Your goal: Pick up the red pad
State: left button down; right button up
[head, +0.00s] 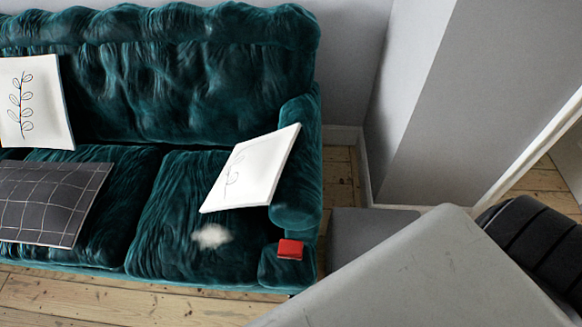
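The red pad (290,249) is a small red block-like piece. It lies at the front right corner of the green velvet sofa (200,75), on the low front end of the right armrest. Nothing covers it. Neither of my grippers shows in the head view. A large grey link of my own arm fills the lower right, to the right of the pad and apart from it in the picture.
A white cushion with a line drawing (250,170) leans on the right armrest. A white fluffy patch (211,236) lies on the right seat. A dark grid cushion (50,200) and a leaf-print cushion (35,103) are left. Floorboards (130,300) in front look clear.

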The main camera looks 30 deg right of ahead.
aim_at(287, 249)
jog(key=z, duration=0.9)
jog(key=k+l, duration=0.4)
jog(key=k, duration=0.15)
jog(key=k+l, duration=0.45)
jog(key=k, duration=0.15)
